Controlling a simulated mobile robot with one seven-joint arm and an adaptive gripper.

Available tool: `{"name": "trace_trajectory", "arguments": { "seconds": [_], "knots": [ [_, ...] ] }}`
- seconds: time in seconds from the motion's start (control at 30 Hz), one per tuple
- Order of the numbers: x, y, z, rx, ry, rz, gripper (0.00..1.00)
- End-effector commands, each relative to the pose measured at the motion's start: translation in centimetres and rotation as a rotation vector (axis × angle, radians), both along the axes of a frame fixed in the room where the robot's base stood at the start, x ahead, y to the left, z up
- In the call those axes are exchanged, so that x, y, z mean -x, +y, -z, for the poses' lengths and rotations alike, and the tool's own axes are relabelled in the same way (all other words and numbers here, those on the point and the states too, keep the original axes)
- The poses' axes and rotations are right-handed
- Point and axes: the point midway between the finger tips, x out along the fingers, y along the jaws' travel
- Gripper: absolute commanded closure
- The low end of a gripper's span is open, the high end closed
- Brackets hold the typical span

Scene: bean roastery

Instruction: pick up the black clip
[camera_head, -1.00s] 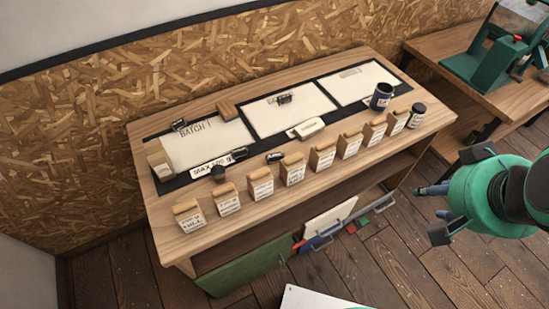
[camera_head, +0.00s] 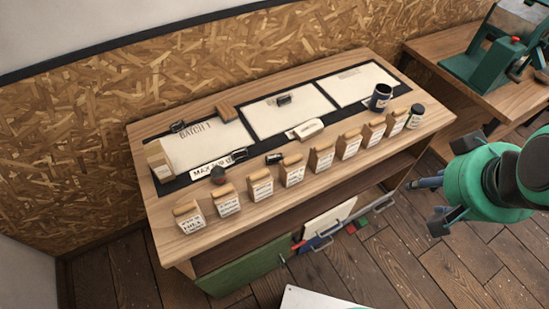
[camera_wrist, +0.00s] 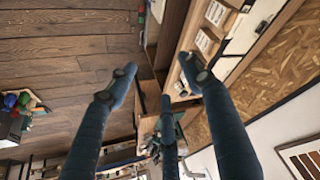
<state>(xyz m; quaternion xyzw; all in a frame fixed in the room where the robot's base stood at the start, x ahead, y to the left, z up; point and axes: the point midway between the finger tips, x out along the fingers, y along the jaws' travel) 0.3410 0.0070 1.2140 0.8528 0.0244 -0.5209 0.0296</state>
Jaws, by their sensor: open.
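Several small black clip-like items lie on the wooden bench (camera_head: 330,205). One black clip (camera_head: 180,127) is at the upper left edge of the left sheet. Another black clip (camera_head: 284,99) lies on the middle sheet. A dark piece (camera_head: 239,154) sits at the right end of a white label strip, and a further small dark piece (camera_head: 273,158) lies right of it. I cannot tell which is meant. My gripper (camera_head: 435,204) is open and empty, right of the bench's front edge and apart from all of them. Its spread fingers (camera_wrist: 158,80) fill the wrist view, where no clip is clearly seen.
Paper bean bags (camera_head: 292,171) stand in a row along the bench front. A wooden block (camera_head: 225,112) lies at the back. A second table holds a green machine (camera_head: 497,50).

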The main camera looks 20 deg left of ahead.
Motion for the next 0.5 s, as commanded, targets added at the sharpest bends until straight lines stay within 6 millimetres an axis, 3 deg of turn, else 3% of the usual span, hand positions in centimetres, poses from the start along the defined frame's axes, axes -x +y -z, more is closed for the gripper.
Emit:
{"name": "trace_trajectory", "arguments": {
  "seconds": [0.27,0.5],
  "knots": [
    [-4.9,3.1,-1.4,0.081,0.060,-0.246,0.49],
    [-9.9,7.3,-1.6,0.165,0.114,-0.517,0.49]
  ]
}}
